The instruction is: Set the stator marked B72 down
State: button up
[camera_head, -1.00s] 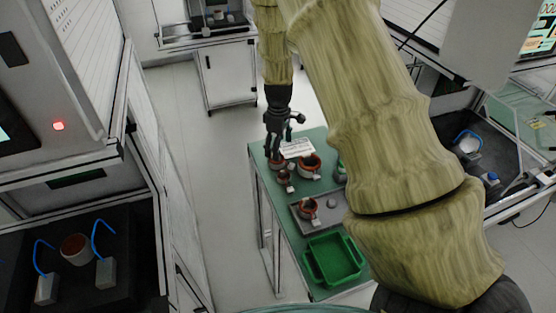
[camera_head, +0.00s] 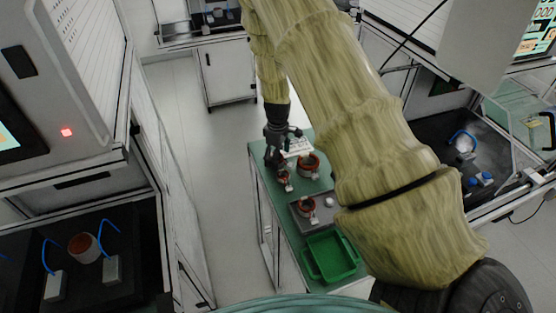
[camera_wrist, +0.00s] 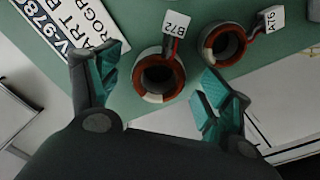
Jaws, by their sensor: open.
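The stator marked B72 (camera_wrist: 152,92) is a red-brown ring with a dark bore and a white tag (camera_wrist: 177,23). It stands on the green table top in the wrist view. My gripper (camera_wrist: 163,72) is open, with one teal-padded finger on each side of this stator. I cannot tell whether either finger touches it. In the head view my gripper (camera_head: 276,157) is low at the table's far left corner and hides most of what is below it. A second tagged stator (camera_wrist: 222,45), its tag seeming to read A76, stands close on the right.
A white printed sign (camera_wrist: 62,25) lies left of the stator. The green table (camera_head: 276,222) also holds a larger stator (camera_head: 309,166), a grey tray (camera_head: 299,224) with another stator (camera_head: 305,207), and a green bin (camera_head: 330,257). The table edge runs close by the gripper.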

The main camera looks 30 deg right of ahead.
jog(key=c, duration=1.3)
jog(key=shift+c, duration=0.7)
jog(key=shift+r, duration=0.15)
